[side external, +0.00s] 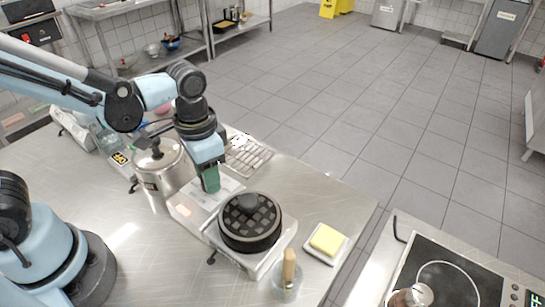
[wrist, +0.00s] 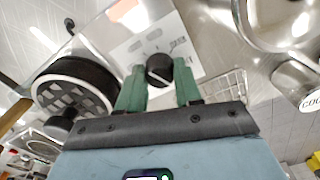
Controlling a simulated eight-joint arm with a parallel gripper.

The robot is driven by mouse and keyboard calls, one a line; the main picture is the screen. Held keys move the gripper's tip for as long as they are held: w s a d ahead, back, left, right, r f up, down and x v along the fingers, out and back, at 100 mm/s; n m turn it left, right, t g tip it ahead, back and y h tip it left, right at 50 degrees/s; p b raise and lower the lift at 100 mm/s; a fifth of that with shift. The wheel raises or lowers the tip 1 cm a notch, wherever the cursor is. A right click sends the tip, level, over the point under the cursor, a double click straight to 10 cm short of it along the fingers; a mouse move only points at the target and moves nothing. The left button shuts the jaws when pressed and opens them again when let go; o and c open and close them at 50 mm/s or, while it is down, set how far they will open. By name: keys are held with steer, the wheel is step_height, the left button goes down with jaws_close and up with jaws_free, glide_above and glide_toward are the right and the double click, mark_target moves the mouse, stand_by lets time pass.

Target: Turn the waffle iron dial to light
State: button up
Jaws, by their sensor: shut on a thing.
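The waffle iron (side external: 285,243) stands on the steel counter, with its round black grid plate (side external: 250,222) on top. The plate also shows at the left of the wrist view (wrist: 75,88). Its pale control panel (wrist: 133,46) carries small printed marks, too small to read. The black dial (wrist: 159,70) sits between the two green fingertips of my gripper (wrist: 160,84), which is shut on it. In the side view my gripper (side external: 210,181) points down over the panel and hides the dial. Which mark the dial points at cannot be told.
A steel pot (side external: 158,170) stands close to the left of my gripper. A wire rack (side external: 245,155) lies behind. A yellow sponge (side external: 327,238) on a white tray and a glass (side external: 287,288) holding a wooden-handled tool stand to the right. The counter's front middle is clear.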

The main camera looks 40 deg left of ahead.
steer(key=shift+m, duration=0.3)
steer(key=o, duration=1)
steer(key=shift+o, duration=0.2)
steer(key=shift+r, duration=0.15)
step_height(320, 180, up, 12)
stand_by(0.4)
steer(key=a+f+n+t, duration=0.4)
steer(key=a+t, duration=0.3)
steer(key=shift+w+a+n, duration=0.25)
steer(key=shift+w+n, duration=0.05)
